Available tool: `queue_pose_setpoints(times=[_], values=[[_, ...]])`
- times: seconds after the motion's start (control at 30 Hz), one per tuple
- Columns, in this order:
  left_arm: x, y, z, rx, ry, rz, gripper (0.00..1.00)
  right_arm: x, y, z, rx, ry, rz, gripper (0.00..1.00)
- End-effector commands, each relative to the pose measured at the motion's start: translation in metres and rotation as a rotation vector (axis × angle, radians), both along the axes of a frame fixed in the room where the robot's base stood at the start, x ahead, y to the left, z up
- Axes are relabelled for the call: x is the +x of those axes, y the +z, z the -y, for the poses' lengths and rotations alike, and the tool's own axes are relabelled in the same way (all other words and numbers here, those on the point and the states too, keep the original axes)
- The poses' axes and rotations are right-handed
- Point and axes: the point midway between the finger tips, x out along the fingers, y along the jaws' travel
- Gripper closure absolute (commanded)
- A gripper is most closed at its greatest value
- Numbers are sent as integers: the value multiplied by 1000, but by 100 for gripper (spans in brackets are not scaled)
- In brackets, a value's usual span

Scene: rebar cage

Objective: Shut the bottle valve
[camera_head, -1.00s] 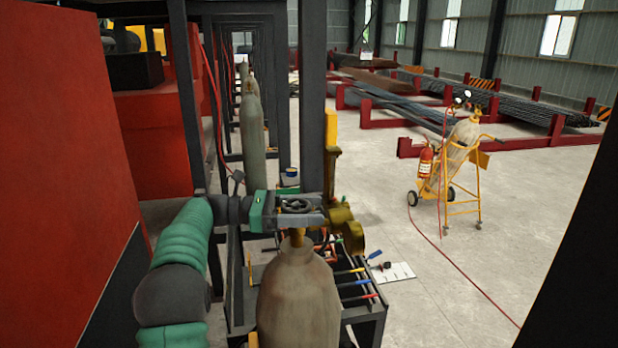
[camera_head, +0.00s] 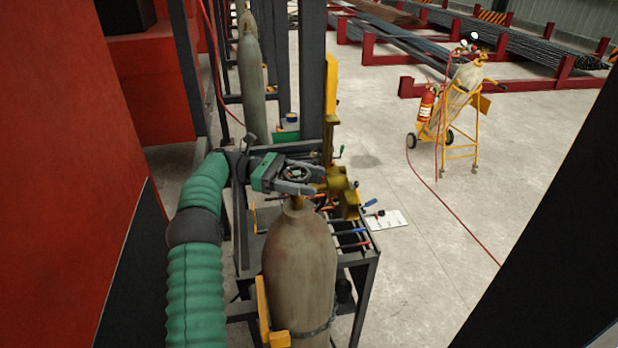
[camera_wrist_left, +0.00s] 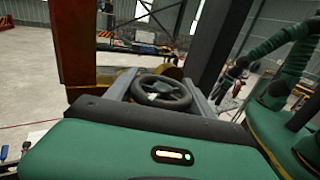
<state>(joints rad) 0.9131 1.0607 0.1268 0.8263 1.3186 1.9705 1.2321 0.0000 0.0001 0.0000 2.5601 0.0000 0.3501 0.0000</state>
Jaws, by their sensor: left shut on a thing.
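A tall grey-brown gas bottle (camera_head: 298,262) stands upright in front of me in the head view. Its valve has a dark round handwheel (camera_head: 294,171) on top of a brass neck (camera_head: 296,202). My left gripper (camera_head: 300,178) comes in from the left and is shut on the handwheel, with one finger on each side of it. In the left wrist view the handwheel (camera_wrist_left: 162,92) sits between the two grey fingers, just beyond the green gripper body. My right gripper is in neither view.
A dark metal bench (camera_head: 362,262) with several tools stands behind the bottle. A brass-coloured vise (camera_head: 342,190) is close right of the fingers. A yellow cart (camera_head: 460,120) carries another bottle at the right. A red cabinet (camera_head: 70,150) fills the left side.

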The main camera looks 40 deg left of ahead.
Motion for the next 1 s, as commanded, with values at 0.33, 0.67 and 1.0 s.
queue_pose_setpoints(times=[0.33, 0.67, 1.0], values=[[0, 2, 0, 0, 2, 4, 17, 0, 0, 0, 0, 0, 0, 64], [1, 8, 0, 2, 2, 5, 17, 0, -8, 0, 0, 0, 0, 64], [-13, 32, 8, -2, 2, 2, 17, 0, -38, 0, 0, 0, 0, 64]])
